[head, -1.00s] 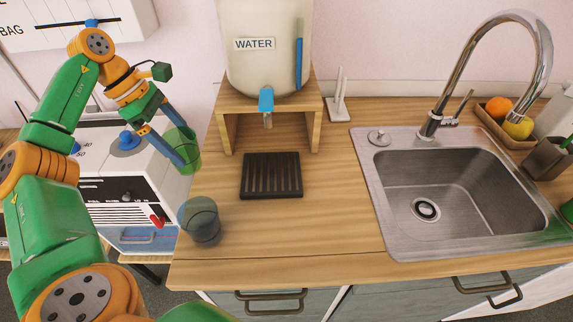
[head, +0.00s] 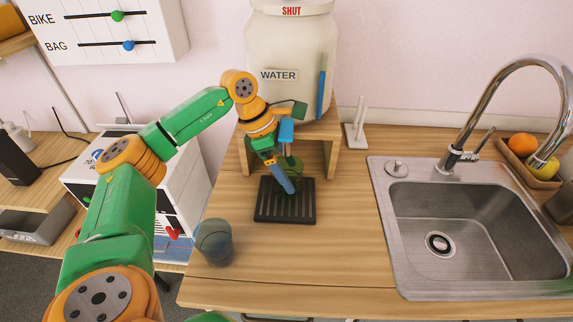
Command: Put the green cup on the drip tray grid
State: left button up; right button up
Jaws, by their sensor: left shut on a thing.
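My left gripper (head: 287,182) is shut on the green cup (head: 294,174), which is see-through and partly hidden behind the gripper's blue fingers. The cup is over the black drip tray grid (head: 268,212), below the blue tap of the water tank. I cannot tell whether the cup's base touches the grid. The drip tray lies on the wooden counter in front of the wooden stand. My right gripper is not in view.
A blue see-through cup (head: 213,241) stands on the counter left of the drip tray. The water tank (head: 291,62) sits on the wooden stand (head: 331,148) close behind. A sink (head: 465,215) is at the right. Counter in front of the tray is clear.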

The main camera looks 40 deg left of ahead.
pick_arm(q)
jog(key=shift+f, duration=0.4)
jog(key=shift+a, duration=0.1)
jog(key=shift+f, duration=0.15)
jog(key=o, duration=1.1)
jog(key=shift+r, duration=0.25)
jog(key=v, duration=1.1)
jog(key=shift+s+a+r, duration=0.15)
jog(key=shift+s+r, duration=0.05)
jog(key=shift+r, duration=0.15)
